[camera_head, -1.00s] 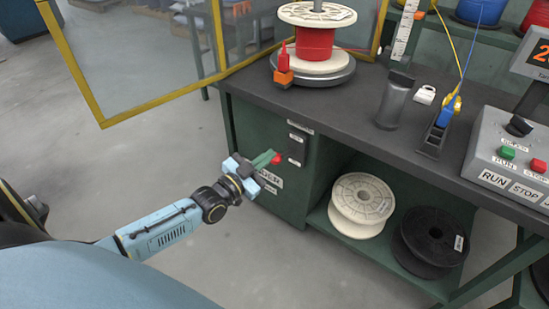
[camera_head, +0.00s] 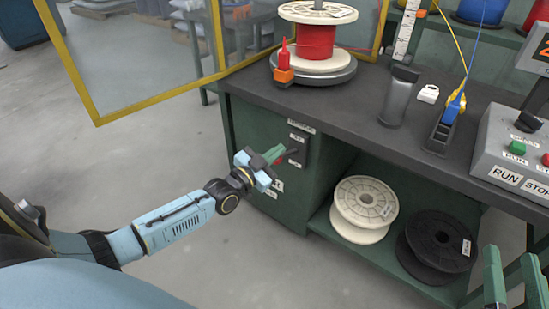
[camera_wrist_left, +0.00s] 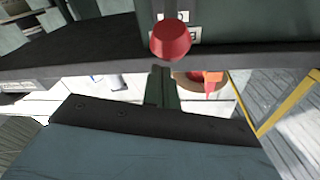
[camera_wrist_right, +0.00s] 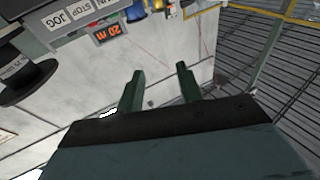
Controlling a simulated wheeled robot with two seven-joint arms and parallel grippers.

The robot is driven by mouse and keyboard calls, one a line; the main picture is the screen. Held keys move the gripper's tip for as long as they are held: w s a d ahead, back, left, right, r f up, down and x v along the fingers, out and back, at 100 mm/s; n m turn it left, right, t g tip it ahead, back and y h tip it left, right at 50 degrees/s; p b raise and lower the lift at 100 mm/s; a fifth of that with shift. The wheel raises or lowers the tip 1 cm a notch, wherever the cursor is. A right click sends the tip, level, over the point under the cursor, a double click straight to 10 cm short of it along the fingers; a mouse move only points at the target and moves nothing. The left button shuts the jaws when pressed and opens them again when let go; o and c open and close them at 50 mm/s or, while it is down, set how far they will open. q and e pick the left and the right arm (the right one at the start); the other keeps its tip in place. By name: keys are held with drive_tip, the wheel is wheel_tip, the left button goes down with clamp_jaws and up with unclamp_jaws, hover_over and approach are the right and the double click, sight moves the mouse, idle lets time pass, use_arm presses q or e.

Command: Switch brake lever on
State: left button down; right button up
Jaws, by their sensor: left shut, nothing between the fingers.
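The brake lever is on the front of the green cabinet, with its red knob (camera_head: 281,160) beside a dark labelled plate (camera_head: 299,145). The knob is partly hidden by my left fingers in the head view. In the left wrist view the red knob (camera_wrist_left: 170,40) shows just beyond the fingertips. I cannot tell whether they touch. My left gripper (camera_head: 277,153) is shut and empty, in front of the cabinet. My right gripper (camera_head: 512,272) is open and empty at the lower right of the head view; both its fingers show apart in the right wrist view (camera_wrist_right: 162,82).
The dark bench top (camera_head: 350,112) carries a red spool (camera_head: 316,42) and a grey control box (camera_head: 515,150). A white spool (camera_head: 363,208) and a black spool (camera_head: 436,245) stand on the lower shelf. A yellow-framed panel (camera_head: 150,104) stands left; floor before the cabinet is free.

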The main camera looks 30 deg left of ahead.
use_arm(q)
drive_tip(key=shift+s+a+f, duration=0.1)
drive_tip(key=shift+a+f, duration=0.1)
drive_tip(key=shift+f, duration=0.3)
use_arm(e)
drive_tip(key=shift+s+a+r+t+y, duration=0.1)
drive_tip(key=shift+s+r+t+y, duration=0.1)
drive_tip(key=shift+r+t, duration=0.4)
drive_tip(key=shift+s+r+t+y, duration=0.15)
drive_tip(key=shift+r+t, duration=0.25)
drive_tip(key=shift+r, duration=0.35)
use_arm(q)
drive_tip(key=shift+f, duration=0.1)
